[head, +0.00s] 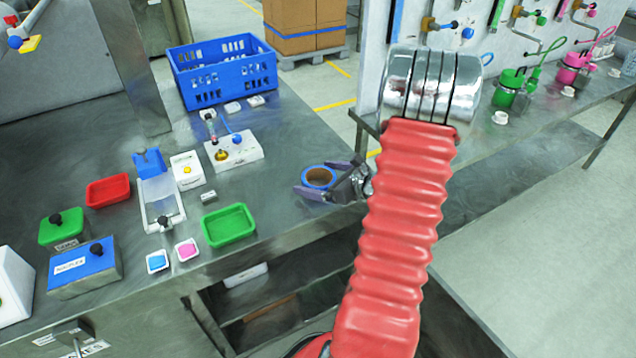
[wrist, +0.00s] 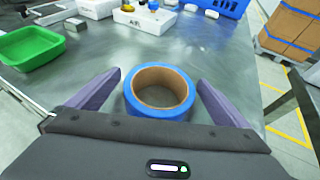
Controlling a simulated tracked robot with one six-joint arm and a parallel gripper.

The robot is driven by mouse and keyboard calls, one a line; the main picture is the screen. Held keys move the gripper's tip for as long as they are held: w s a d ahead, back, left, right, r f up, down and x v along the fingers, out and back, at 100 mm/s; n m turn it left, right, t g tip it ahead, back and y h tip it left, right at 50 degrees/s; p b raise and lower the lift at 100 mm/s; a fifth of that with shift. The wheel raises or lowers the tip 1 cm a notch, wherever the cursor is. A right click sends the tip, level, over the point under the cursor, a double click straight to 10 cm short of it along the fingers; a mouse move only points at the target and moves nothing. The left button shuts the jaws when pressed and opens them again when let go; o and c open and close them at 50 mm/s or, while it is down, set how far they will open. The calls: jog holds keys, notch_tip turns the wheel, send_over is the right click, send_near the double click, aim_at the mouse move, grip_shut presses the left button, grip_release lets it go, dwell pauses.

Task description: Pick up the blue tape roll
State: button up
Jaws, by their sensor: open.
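The blue tape roll (head: 319,177) lies flat near the right edge of the metal table, its brown core facing up. In the wrist view the blue tape roll (wrist: 160,110) is between the two purple fingers, with a gap on each side. My gripper (head: 326,176) is open around the roll, low at the table's edge. In the wrist view my gripper (wrist: 160,92) has its fingertips reaching along both sides of the roll. The roll's near lower side is partly hidden by the gripper body.
A green tray (head: 229,225), a red tray (head: 108,190) and a white stand (head: 233,151) are on the table left of the roll. A blue crate (head: 222,72) stands at the back. Bare tabletop (head: 262,185) surrounds the roll's left side.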

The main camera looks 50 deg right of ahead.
jog(key=shift+c, duration=0.2)
jog(key=c, duration=1.2)
jog(key=shift+o, duration=0.2)
jog(key=shift+r, duration=0.1)
notch_tip(320, 180, up, 10)
dwell(0.6)
